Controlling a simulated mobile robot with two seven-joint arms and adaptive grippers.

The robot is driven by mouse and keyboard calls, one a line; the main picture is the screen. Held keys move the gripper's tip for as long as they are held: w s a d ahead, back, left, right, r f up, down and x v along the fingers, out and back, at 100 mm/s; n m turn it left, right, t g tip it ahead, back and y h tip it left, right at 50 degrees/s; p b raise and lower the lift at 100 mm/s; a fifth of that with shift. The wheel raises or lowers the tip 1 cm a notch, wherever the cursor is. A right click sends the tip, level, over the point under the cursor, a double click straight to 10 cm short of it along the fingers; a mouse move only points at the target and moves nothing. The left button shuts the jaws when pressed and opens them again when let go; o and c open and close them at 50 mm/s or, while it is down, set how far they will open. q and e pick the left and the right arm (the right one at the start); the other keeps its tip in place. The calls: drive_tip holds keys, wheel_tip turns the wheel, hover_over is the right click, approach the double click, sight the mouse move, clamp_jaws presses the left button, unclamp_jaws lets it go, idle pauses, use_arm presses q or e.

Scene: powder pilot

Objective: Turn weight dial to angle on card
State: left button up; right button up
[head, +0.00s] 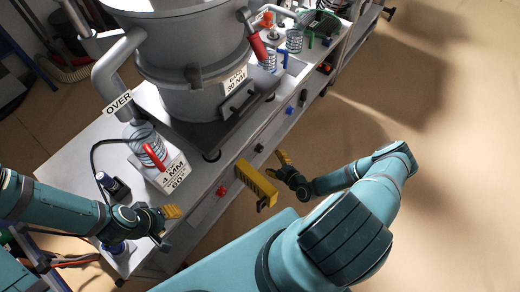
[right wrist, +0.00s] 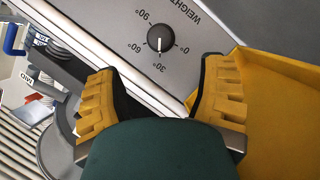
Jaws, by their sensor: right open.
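The weight dial (right wrist: 160,38) is a black knob on a grey panel in the right wrist view, with its white mark by 30°. Scale marks read 0°, 30°, 60° and 90°. A white card (head: 172,175) on the bench seems to read 4 MM and 60. My right gripper (right wrist: 160,70) is open and empty, its yellow fingers apart below the dial; it shows in the head view (head: 279,168) off the bench front. My left gripper (head: 166,213) is over the bench's left end; its opening is unclear.
A yellow guard or tray (head: 257,182) juts from the bench front, close beside my right gripper's finger in the wrist view (right wrist: 285,105). A large grey vessel (head: 195,60) stands on the bench (head: 75,165). Red knobs and blue parts line the front. The floor at right is clear.

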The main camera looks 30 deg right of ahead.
sight(262, 150)
drive_tip(key=b+x, duration=0.2)
drive_tip(key=x, duration=0.7)
drive_tip(key=shift+w+f, duration=0.15)
drive_tip(key=shift+w, duration=0.15)
drive_tip(key=c, duration=1.2)
